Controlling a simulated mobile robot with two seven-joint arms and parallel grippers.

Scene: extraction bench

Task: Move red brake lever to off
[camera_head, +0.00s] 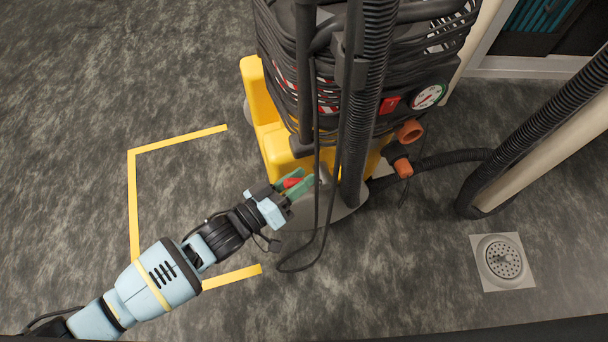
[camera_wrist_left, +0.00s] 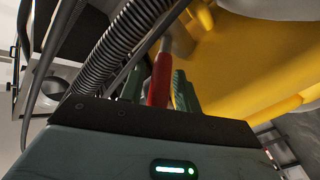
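The red brake lever (camera_head: 292,183) sits low on the yellow machine (camera_head: 275,140), near its wheel. My left gripper (camera_head: 293,188) reaches it from the lower left, with a green finger on each side of the lever. The contact faces are partly hidden. My right gripper is in neither view.
Black hoses and a hanging cable (camera_head: 318,215) run close beside my left gripper. Orange fittings (camera_head: 403,167) and a gauge (camera_head: 429,95) are on the machine's right. Yellow floor tape (camera_head: 132,200) and a drain (camera_head: 502,260) lie on the floor. The left floor is clear.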

